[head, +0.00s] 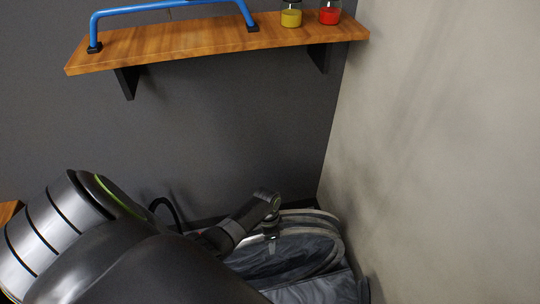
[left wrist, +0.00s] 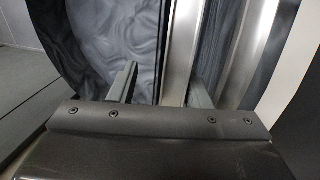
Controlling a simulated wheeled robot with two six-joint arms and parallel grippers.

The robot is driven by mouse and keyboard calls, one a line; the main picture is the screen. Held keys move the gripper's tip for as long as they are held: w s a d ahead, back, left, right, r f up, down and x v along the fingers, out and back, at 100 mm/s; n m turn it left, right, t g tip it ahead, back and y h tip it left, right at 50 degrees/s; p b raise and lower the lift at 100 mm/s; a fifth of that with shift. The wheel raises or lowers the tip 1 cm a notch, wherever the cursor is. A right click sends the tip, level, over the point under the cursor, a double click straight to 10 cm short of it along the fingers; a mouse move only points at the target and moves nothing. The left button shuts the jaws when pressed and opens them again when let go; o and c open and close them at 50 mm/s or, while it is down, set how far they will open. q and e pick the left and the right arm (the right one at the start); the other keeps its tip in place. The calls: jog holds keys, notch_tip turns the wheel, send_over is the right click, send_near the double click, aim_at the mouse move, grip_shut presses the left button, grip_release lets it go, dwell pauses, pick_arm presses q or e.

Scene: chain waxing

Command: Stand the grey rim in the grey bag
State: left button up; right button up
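The grey bag (head: 318,290) stands on the floor in the corner, its dark cloth showing below and right of my left arm. A pale curved edge, seemingly the grey rim (head: 322,215), shows at its top; how deep it sits I cannot tell. In the left wrist view a bright metal band of the rim (left wrist: 180,45) runs upright between my two fingers, with dark wrinkled cloth (left wrist: 110,50) beside it. My left gripper (left wrist: 165,80) has its fingers apart, with a visible gap between the left finger and the band. My right gripper is not in view.
A wooden shelf (head: 200,40) on the dark wall holds a blue bar frame (head: 175,8), a yellow jar (head: 291,17) and a red jar (head: 329,15). The pale wall (head: 450,150) stands close on the right of the bag.

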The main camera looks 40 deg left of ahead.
pick_arm(q)
jog(key=p+v, duration=0.1)
jog(key=v, duration=1.6)
jog(key=shift+r, duration=0.15)
